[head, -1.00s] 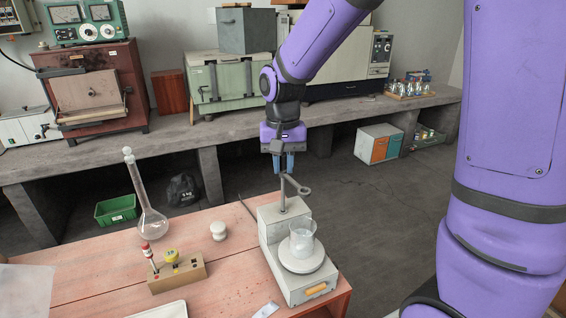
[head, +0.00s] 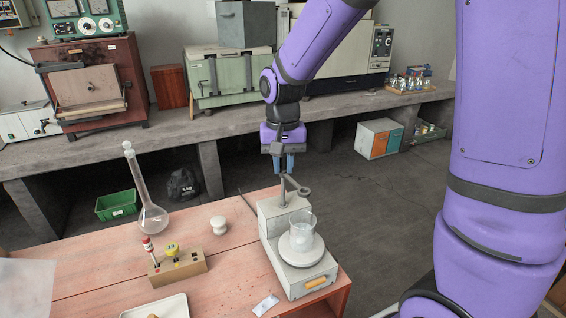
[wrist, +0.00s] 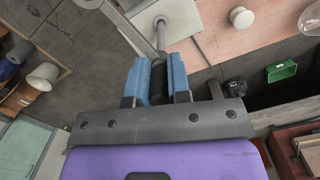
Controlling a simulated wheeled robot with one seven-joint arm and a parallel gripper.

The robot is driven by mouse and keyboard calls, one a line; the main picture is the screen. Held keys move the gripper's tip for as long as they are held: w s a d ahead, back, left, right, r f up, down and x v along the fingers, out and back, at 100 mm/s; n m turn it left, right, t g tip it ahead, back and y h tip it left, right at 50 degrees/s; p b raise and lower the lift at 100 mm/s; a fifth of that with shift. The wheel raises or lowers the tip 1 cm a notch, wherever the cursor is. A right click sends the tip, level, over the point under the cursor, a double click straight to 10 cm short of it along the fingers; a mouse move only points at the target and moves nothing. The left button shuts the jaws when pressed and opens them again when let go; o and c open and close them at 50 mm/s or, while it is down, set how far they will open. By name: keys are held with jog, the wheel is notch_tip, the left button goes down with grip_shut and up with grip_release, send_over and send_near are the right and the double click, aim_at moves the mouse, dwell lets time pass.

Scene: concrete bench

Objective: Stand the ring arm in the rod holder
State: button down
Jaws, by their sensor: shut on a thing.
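My gripper (head: 284,170) points down with its blue fingers shut on the grey ring arm (head: 283,192). The ring arm's rod hangs below the fingers, and its small ring sticks out to the right. The rod's lower end meets the top of the raised rear block (head: 268,212) of a pale stirrer-like device, apparently the rod holder. I cannot tell whether the rod is inside a hole or just above it. In the wrist view the rod (wrist: 160,35) runs from between the fingers toward the pale block (wrist: 186,18).
A glass beaker (head: 302,228) stands on the device's round plate, close to the ring. A white jar (head: 219,226), a wooden block (head: 178,268) with red-topped and yellow-topped pieces, a tall flask (head: 150,205) and a white tray (head: 160,308) share the bench.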

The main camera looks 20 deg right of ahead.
aim_at(284, 156)
jog(key=shift+f, duration=1.75)
jog(key=c, duration=0.6)
grip_release()
jog(key=shift+r, duration=3.45)
jog(key=shift+r, duration=0.1)
